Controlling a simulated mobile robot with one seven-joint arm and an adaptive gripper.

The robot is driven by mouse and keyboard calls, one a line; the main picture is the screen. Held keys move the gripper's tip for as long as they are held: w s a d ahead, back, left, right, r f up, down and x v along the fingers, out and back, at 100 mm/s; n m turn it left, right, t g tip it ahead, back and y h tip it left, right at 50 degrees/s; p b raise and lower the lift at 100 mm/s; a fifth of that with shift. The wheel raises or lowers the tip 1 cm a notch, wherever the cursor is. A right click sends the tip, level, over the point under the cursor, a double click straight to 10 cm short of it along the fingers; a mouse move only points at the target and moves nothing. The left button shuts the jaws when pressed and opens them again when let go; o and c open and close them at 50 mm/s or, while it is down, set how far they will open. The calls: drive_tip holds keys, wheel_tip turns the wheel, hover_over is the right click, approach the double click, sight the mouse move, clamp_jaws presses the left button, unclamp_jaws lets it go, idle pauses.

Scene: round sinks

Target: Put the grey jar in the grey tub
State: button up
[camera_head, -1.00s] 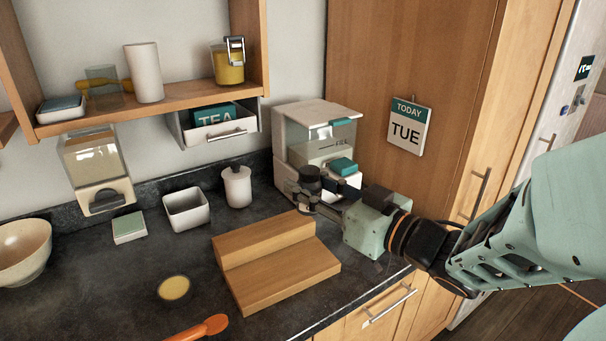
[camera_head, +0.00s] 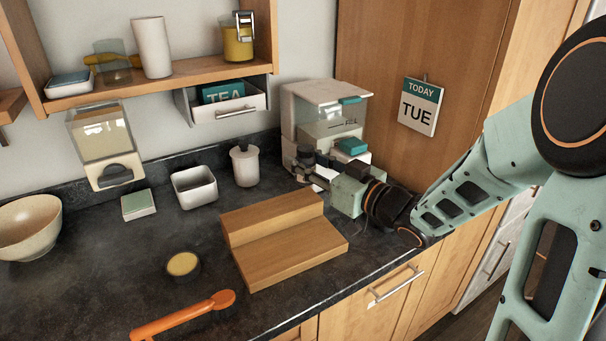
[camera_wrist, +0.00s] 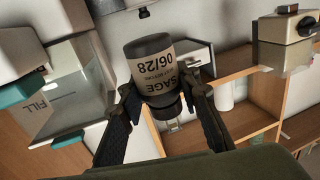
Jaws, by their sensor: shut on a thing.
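My gripper (camera_head: 318,168) is shut on the grey jar (camera_wrist: 152,65), a dark jar with a beige label reading SAGE 06/28. In the wrist view the jar sits between both fingers, with its label upside down in the picture. In the head view the jar (camera_head: 305,156) is small and dark, just in front of the white dispenser machine, and partly hidden by the gripper. The grey tub (camera_head: 195,201) is a pale, open, square-sided container on the dark counter, left of the jar. It looks empty, and my gripper is apart from it.
A white lidded canister (camera_head: 245,168) stands between tub and gripper. A stepped wooden block (camera_head: 285,245) lies in front. The dispenser machine (camera_head: 325,110) is close behind the gripper. A green-topped box (camera_head: 138,205) and a bowl (camera_head: 28,228) are left. A drawer (camera_head: 225,112) hangs above.

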drive_tip(key=w+f, duration=0.2)
drive_tip(key=f, duration=0.1)
drive_tip(key=shift+w+a+f, duration=0.2)
drive_tip(key=shift+w+a, duration=0.15)
drive_tip(key=shift+a, duration=0.05)
drive_tip(key=shift+w+f+b, duration=0.2)
drive_tip(key=shift+f, duration=0.4)
drive_tip(key=shift+w+f+b, duration=0.15)
drive_tip(key=shift+f, duration=0.85)
drive_tip(key=shift+f+b, duration=0.3)
drive_tip(key=shift+f, duration=0.05)
drive_tip(key=o, duration=1.2)
drive_tip(key=shift+r, duration=0.1)
